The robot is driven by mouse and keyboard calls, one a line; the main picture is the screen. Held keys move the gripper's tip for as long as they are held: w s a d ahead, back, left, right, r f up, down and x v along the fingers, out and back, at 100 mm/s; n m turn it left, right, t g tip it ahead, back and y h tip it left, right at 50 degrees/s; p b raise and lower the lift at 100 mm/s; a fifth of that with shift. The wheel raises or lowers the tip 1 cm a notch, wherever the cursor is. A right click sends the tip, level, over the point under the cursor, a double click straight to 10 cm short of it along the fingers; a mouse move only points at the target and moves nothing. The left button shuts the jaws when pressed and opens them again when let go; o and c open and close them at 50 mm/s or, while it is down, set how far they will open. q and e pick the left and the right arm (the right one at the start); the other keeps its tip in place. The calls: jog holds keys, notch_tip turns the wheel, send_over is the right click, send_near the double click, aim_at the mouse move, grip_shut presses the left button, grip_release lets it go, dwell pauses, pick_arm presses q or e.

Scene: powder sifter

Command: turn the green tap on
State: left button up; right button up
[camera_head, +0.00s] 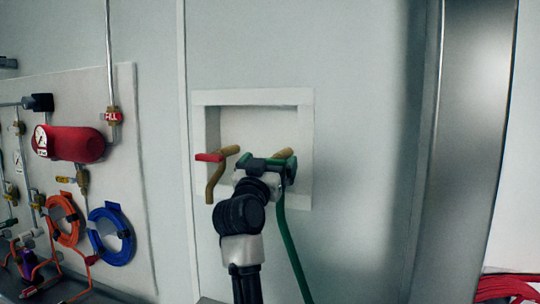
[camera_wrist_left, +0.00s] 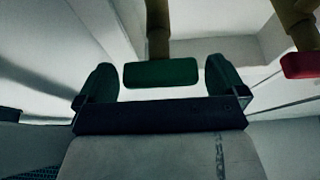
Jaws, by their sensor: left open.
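The green tap's brass body (camera_head: 284,153) shows at the right side of the wall recess, partly hidden behind my left gripper (camera_head: 268,165). In the left wrist view, the green tap handle (camera_wrist_left: 160,73) lies between the two spread fingers of my left gripper (camera_wrist_left: 158,80), with a gap on each side. The gripper is open and holds nothing. A brass tap (camera_head: 217,178) with a red handle (camera_head: 208,157) is to the left in the recess. Its red handle also shows in the left wrist view (camera_wrist_left: 301,65). My right gripper is not in view.
The white recess frame (camera_head: 254,97) surrounds both taps. A green hose (camera_head: 288,250) hangs below the right tap. A panel at left carries a red cylinder (camera_head: 80,144), an orange coil (camera_head: 63,220) and a blue coil (camera_head: 111,237). A metal column (camera_head: 465,150) stands at right.

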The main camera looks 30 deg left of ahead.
pick_arm(q)
jog(key=shift+w+a+r, duration=0.1)
jog(key=shift+w+r, duration=0.05)
jog(key=shift+w, duration=0.15)
jog(key=c, duration=0.9)
